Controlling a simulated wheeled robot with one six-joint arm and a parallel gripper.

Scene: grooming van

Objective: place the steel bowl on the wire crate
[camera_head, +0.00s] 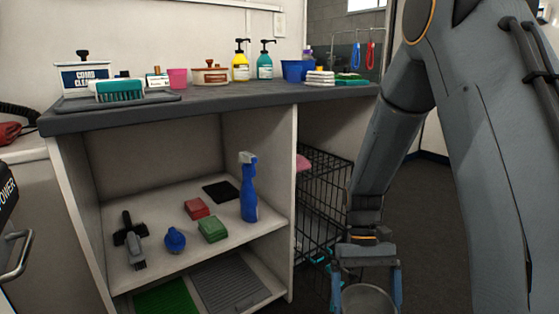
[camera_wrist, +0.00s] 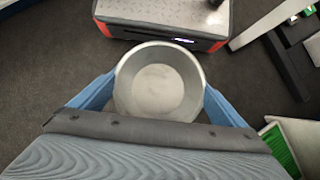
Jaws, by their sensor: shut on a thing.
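The steel bowl (camera_wrist: 158,82) is a round grey metal bowl held between the two blue fingers of my gripper (camera_wrist: 158,92) in the wrist view. In the head view the bowl (camera_head: 364,300) shows at the bottom edge, partly cut off, between the fingers of my gripper (camera_head: 366,290). The bowl looks upright and empty, above the dark floor. The black wire crate (camera_head: 322,195) stands under the counter, to the left of my forearm. My arm hides its right part, and the shelf unit's side panel hides its left part.
A dark counter (camera_head: 215,98) above the crate bears bottles, cups and brushes. Left of the crate, an open shelf (camera_head: 190,245) holds a blue spray bottle (camera_head: 249,190), sponges and brushes. Dark floor (camera_head: 415,215) lies open behind my arm. Green and grey mats lie low in the unit.

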